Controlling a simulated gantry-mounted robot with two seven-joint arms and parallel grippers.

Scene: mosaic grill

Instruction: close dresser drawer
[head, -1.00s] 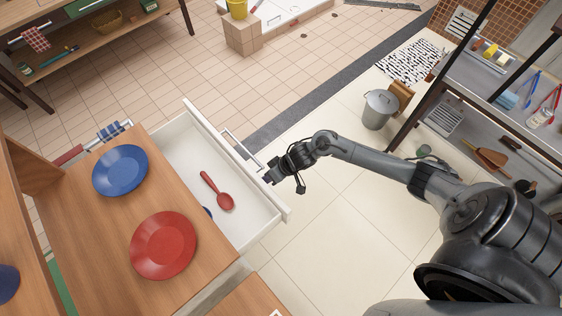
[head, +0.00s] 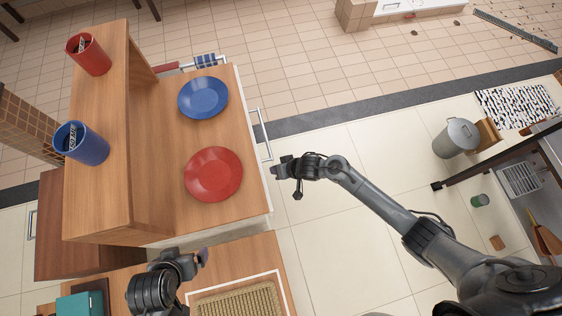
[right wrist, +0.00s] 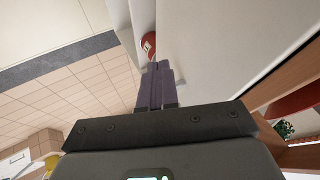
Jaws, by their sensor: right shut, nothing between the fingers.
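The wooden dresser (head: 221,147) stands left of centre in the head view. Its white drawer is pushed in, with only a thin white front (head: 258,165) and the metal handle (head: 263,134) showing past the top's right edge. No drawer interior shows in the head view; any small remaining gap cannot be told. My right gripper (head: 277,172) is shut and empty, close beside the drawer front near the handle's lower end. Its shut fingers (right wrist: 156,84) lie along a pale surface in the right wrist view. My left gripper (head: 203,256) is at the dresser's near side, its fingers unclear.
A blue plate (head: 203,97) and a red plate (head: 213,174) lie on the dresser top. A red cup (head: 88,54) and a blue cup (head: 81,143) stand on the raised shelf. A woven mat (head: 238,303) lies nearby.

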